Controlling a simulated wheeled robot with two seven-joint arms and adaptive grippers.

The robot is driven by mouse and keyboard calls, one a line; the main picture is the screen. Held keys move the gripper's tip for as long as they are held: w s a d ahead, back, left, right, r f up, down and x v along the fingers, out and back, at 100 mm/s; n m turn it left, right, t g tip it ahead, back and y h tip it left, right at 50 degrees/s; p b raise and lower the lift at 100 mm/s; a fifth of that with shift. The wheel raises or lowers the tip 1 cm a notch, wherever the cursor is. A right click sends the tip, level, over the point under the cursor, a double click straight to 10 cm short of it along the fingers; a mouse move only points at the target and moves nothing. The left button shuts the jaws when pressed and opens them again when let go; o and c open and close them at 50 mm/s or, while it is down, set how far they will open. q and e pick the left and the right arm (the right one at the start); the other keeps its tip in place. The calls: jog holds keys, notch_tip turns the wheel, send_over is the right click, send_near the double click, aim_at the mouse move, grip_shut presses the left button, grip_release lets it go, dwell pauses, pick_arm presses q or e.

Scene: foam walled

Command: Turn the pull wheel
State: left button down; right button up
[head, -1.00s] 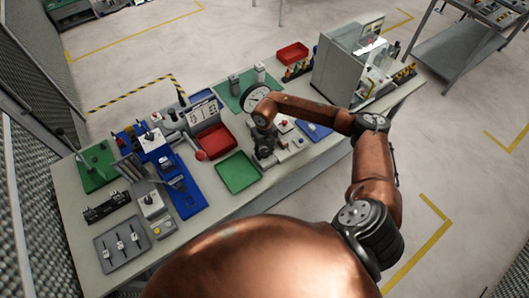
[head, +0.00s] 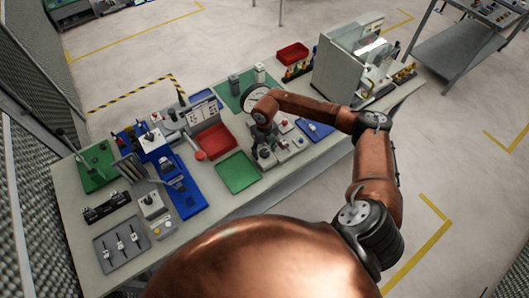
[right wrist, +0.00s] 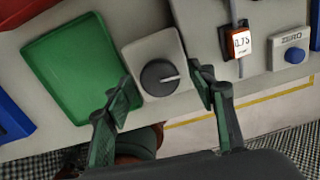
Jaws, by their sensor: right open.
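A dark round knob with a white pointer line (right wrist: 160,77) sits on a light grey square box in the right wrist view. It is the only wheel-like control near my gripper; I cannot tell for sure that it is the pull wheel. My right gripper (right wrist: 163,92) is open, with one green-padded finger on each side of the box, apart from the knob. In the head view my right gripper (head: 264,150) is low over the front of the table and hides the knob. My left gripper is not in view.
A green tray (head: 238,173) lies just left of my right gripper. A red tray (head: 214,141) and a grey machine (head: 335,68) stand farther along the table (head: 225,205).

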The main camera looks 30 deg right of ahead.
aim_at(264, 152)
notch_tip(264, 152, up, 11)
jog(key=shift+f, duration=0.2)
dwell(0.6)
